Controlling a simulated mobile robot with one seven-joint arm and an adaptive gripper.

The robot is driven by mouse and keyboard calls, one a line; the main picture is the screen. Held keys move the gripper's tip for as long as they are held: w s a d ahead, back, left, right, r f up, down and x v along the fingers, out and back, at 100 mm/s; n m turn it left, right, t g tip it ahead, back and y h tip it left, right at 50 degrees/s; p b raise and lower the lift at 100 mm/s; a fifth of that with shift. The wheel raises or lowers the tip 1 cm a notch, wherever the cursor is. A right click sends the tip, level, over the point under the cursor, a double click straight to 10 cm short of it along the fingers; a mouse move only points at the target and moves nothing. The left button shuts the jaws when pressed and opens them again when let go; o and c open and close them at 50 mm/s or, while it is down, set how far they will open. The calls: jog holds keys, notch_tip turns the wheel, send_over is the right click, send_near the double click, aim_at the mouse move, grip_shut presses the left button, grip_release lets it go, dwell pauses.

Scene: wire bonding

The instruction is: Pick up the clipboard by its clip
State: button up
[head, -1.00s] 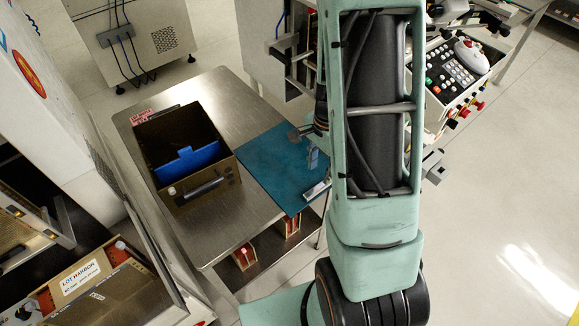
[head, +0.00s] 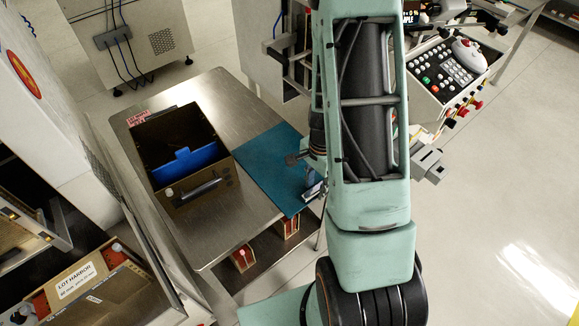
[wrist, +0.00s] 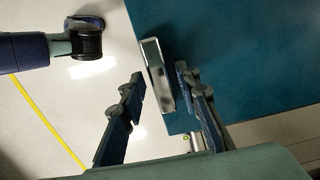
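The clipboard's silver metal clip (wrist: 157,75) lies along the left edge of a flat teal sheet (wrist: 240,50) in the wrist view. I cannot tell whether this sheet is the clipboard's own board or a mat under it. My gripper (wrist: 160,72) is open, with one dark finger on each side of the clip. The left finger is apart from the clip; the right finger is close beside it, over the teal sheet. In the head view the teal sheet (head: 265,165) covers the table's right end, and my arm hides most of the gripper and part of the clip.
The steel table (head: 222,110) also bears a brown open bin (head: 205,193) with a blue divider, left of the teal sheet. A control panel with keys (head: 447,75) stands at the upper right. The floor at the right (head: 500,200) is clear.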

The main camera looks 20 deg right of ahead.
grip_shut()
